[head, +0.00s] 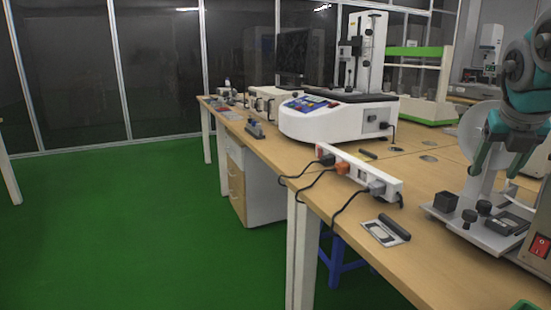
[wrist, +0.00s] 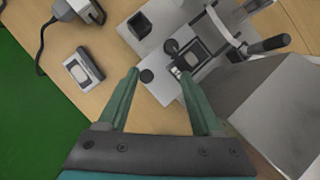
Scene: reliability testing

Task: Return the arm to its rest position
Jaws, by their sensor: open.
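My gripper (head: 494,172) hangs at the right of the head view, with its teal fingers pointing down above the grey base plate (head: 430,208) of a testing device. In the wrist view my gripper (wrist: 159,74) is open, its two teal fingers apart with nothing held between them. A round black knob (wrist: 147,76) of the device shows below, between the fingertips. The upper part of my arm runs out of the head view at the top right.
The device carries a black block (head: 445,201) and a red switch (head: 539,246). A large white machine (head: 310,125) stands farther back. Green floor at left is clear.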

